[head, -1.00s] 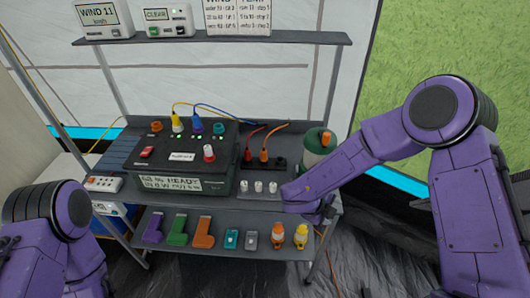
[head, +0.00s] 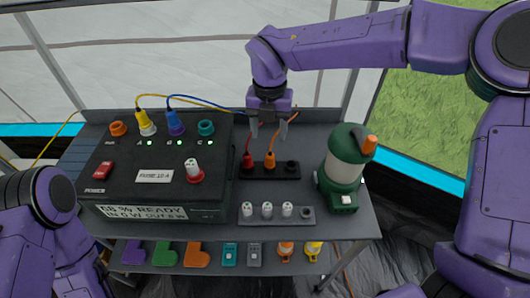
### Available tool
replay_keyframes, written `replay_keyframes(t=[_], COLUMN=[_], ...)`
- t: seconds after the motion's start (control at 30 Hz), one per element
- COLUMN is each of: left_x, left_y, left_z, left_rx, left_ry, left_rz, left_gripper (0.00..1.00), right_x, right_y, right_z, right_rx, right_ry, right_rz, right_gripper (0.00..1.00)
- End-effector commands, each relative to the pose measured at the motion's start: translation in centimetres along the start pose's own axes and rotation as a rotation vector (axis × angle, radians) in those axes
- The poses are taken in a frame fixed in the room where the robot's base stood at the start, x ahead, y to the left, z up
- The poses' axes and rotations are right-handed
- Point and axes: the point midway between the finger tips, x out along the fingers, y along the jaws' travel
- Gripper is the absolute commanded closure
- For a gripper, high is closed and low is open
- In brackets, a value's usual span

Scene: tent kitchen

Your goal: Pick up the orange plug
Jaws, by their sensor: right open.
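An orange plug (head: 269,160) with an orange cable stands upright in the black socket strip (head: 293,171) on the upper shelf of the rack, beside a red plug (head: 248,159). My right gripper (head: 269,133) points down above the strip, open and empty. Its fingers are apart, close above and behind the orange plug, with the cable rising between them. I cannot tell whether they touch the cable. A second orange plug-like piece (head: 286,250) is on the lower shelf. Part of my left arm shows at the lower left, but its gripper is not in view.
A green and white lantern (head: 345,165) stands right of the strip. A dark power box (head: 160,165) with yellow, blue and teal connectors stands to the left. A grey holder (head: 298,215) with white plugs is in front. Coloured pieces (head: 197,254) lie on the lower shelf.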

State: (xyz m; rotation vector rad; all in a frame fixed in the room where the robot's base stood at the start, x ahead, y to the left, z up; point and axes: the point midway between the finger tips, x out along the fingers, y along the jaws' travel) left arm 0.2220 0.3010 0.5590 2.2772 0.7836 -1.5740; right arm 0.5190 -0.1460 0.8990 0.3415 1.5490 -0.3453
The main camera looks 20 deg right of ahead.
Motion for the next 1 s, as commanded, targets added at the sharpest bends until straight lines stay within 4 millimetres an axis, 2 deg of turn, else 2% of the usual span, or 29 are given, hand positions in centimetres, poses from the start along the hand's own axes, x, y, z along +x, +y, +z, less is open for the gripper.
replay_keyframes(t=[0.1,0.37,0.53,0.63,0.8,0.83,0.87,1.0], left_x=[-0.1,-0.3,-0.6,-0.6,-0.6,-0.6,-0.6,-0.6], left_y=[-0.1,-0.1,-0.1,-0.1,-0.1,-0.1,-0.1,-0.1], left_z=[0.0,-0.1,-0.2,-0.2,-0.2,-0.2,-0.2,-0.2], left_rx=[0.001,0.0,0.0,0.0,0.0,0.0,0.0,0.0], left_ry=[-0.001,-0.001,-0.001,-0.001,-0.001,-0.001,-0.001,-0.001], left_rz=[-0.001,-0.001,-0.001,-0.001,-0.001,-0.001,-0.001,-0.001], left_gripper=[0.75,0.75,0.75,0.75,0.75,0.75,0.75,0.75], right_x=[2.4,5.9,9.0,9.7,9.8,9.8,9.8,9.8], right_y=[-0.3,-0.4,-0.3,-0.2,-0.1,-0.1,-0.1,-0.1], right_z=[-0.1,-0.1,-0.2,-0.2,-0.2,-0.2,-0.2,-0.2], right_rx=[0.004,0.004,0.003,0.003,0.002,0.002,0.002,0.001], right_ry=[0.004,0.002,0.002,0.0,0.0,0.0,0.0,0.0], right_rz=[-0.005,-0.005,-0.006,-0.003,-0.002,-0.002,-0.002,-0.003], right_gripper=[0.4,0.4,0.4,0.4,0.4,0.43,0.53,0.99])
